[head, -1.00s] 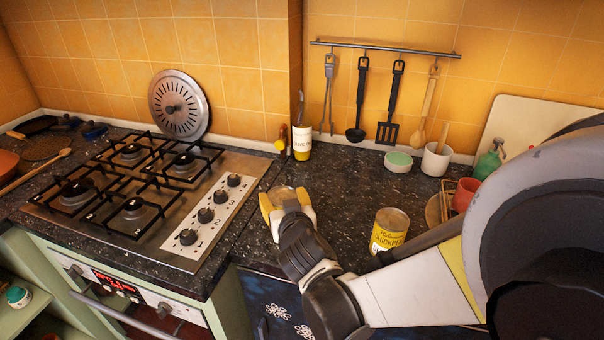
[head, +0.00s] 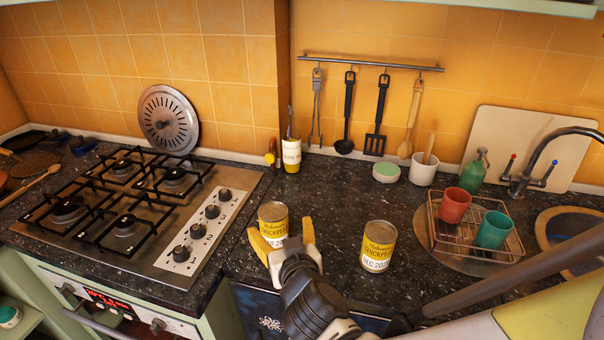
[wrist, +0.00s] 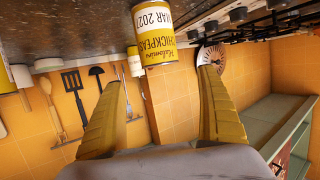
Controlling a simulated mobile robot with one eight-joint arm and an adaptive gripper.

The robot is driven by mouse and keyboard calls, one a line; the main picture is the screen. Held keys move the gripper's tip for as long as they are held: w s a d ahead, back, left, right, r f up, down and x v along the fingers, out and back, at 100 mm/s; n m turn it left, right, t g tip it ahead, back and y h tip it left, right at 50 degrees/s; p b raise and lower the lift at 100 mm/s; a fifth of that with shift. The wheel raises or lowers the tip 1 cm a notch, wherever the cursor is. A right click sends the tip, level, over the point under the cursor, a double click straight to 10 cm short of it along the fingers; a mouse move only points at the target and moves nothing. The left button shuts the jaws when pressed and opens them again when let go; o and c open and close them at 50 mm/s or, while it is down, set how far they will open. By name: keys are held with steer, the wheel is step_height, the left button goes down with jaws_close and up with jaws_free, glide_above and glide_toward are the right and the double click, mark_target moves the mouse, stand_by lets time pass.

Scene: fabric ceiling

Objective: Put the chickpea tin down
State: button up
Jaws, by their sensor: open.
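A yellow chickpea tin (head: 273,222) with a silver lid stands upright on the dark counter, just right of the hob. In the wrist view the same tin (wrist: 155,42) appears upside down, its label reading chickpeas and a MAR date. My gripper (head: 282,240) is open, with yellow fingers on the near side of this tin. In the wrist view there is a gap between the tin and each fingertip of my gripper (wrist: 160,75). A second chickpea tin (head: 378,247) stands upright to the right, apart from my gripper.
The gas hob (head: 140,215) lies to the left. A white-and-yellow jar (head: 291,157), a green-topped tub (head: 386,173) and a white mortar (head: 423,168) stand at the back. A dish rack (head: 465,250) with two cups is at right. Counter behind the tins is clear.

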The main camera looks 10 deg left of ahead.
steer(key=d+r+m+g+h, duration=0.25)
steer(key=d+h, duration=0.25)
steer(key=d, duration=1.6)
steer(key=s+d+m+g+h, duration=0.1)
steer(key=s+d+m+g, duration=0.1)
steer(key=s+d, duration=1)
steer(key=shift+s+d+m+g, duration=0.2)
steer(key=shift+m+g, duration=0.15)
steer(key=shift+g, duration=0.5)
